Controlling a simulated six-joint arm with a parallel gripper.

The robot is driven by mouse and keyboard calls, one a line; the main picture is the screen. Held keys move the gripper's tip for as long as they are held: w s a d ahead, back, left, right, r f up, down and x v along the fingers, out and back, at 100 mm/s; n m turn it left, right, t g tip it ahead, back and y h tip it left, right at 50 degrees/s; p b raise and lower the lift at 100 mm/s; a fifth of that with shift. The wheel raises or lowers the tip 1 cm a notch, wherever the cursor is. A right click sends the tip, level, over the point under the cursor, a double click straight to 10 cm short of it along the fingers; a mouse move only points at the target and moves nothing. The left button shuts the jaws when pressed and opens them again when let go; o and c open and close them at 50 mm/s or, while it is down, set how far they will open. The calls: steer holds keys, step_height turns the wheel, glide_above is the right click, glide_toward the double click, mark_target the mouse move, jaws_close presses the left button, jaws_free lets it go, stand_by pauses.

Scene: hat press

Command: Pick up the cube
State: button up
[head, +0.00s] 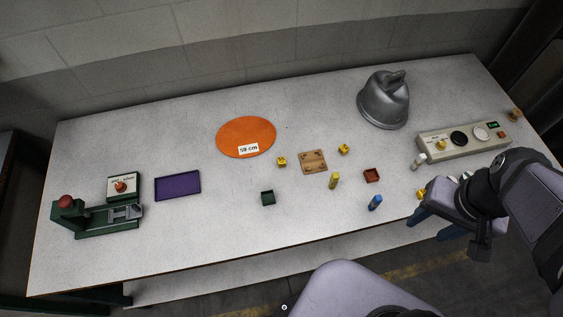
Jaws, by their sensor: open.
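Small yellow cube-like blocks lie on the table. One yellow block (282,161) is near the orange disc, and another yellow block (344,149) is right of the wooden plate. A third yellow piece (421,194) is close to my gripper and partly seen, so its shape is unclear. I cannot tell which one the task means. My gripper (432,226) is open at the front right edge of the table, its blue fingers apart. Nothing shows between them. The two clearer yellow blocks are well to its left and farther back.
A grey metal bell shape (384,100) and control box (465,139) stand behind. A green press (100,215) and purple tray (178,185) are left.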

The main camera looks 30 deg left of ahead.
mark_target(282, 164)
steer(key=w+a+f+n+t+y+b, duration=0.1)
steer(key=w+a+n+t+y+b, duration=0.25)
steer(key=a, duration=0.75)
steer(key=w+a+f+n+t+y+b, duration=0.2)
steer(key=w+a+b, duration=0.3)
steer(key=a, duration=0.5)
steer(key=s+a+r+n+t+y+b, duration=0.1)
steer(key=s+a+t+y+b, duration=0.15)
steer(key=a, duration=0.55)
steer(key=s+a+r+n+t+y+b, duration=0.1)
steer(key=a+n+b, duration=0.1)
steer(key=a+b, duration=0.35)
steer(key=f, duration=0.8)
steer(key=a+f+p, duration=0.1)
steer(key=f, duration=1.5)
steer(key=shift+a+f, duration=0.3)
steer(key=shift+p+x, duration=1.55)
steer(key=shift+x, duration=2.15)
steer(key=shift+c, duration=0.4)
jaws_close()
steer(key=shift+r, duration=0.2)
